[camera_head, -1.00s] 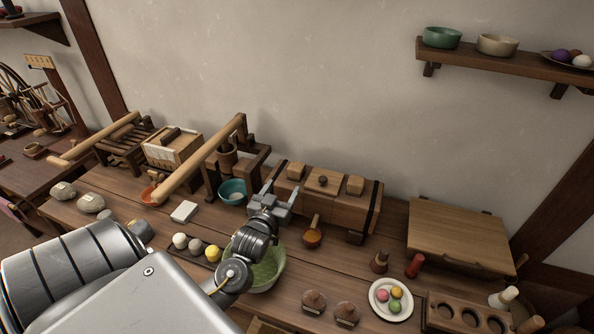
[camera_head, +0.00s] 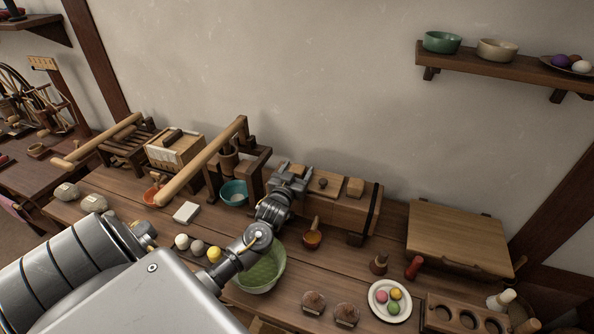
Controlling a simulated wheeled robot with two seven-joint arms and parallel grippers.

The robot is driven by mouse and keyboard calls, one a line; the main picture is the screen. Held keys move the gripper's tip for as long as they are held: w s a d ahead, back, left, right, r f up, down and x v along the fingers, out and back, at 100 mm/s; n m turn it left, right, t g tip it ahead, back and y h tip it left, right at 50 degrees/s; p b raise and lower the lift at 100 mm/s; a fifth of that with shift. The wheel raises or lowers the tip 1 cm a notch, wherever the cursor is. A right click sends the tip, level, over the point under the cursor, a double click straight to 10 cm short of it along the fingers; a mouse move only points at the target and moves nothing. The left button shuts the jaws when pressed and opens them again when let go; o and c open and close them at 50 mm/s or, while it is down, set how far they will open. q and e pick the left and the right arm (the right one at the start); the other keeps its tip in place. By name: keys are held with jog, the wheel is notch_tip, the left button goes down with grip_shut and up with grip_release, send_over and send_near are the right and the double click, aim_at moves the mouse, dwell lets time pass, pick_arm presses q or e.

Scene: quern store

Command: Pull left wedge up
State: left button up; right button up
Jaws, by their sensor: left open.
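A long wooden press box (camera_head: 340,212) with a dark band at its right end stands at the back of the bench. On its top sit a right wedge (camera_head: 355,187), a small light wooden block, and a flat middle board with a dark knob (camera_head: 323,183). The left wedge (camera_head: 297,169) is at the box's left end, mostly hidden by my left gripper. My left gripper (camera_head: 294,173) is open, with its fingers at the left wedge; I cannot tell whether they touch it. My right gripper is not in view.
A green bowl (camera_head: 262,272) stands under my left forearm. A teal bowl (camera_head: 234,193) and a lever press (camera_head: 205,158) are left of the box. A small ladle (camera_head: 313,238) lies in front. A lidded wooden case (camera_head: 460,237) is at the right.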

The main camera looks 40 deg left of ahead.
aim_at(297, 169)
pick_arm(q)
jog(key=c, duration=1.4)
notch_tip(297, 169, up, 4)
jog(key=p, duration=0.3)
jog(key=shift+f, duration=0.25)
jog(key=o, duration=1.1)
jog(key=shift+c, duration=0.2)
jog(key=o, duration=0.3)
jog(key=shift+o, duration=0.2)
jog(key=shift+f, duration=0.1)
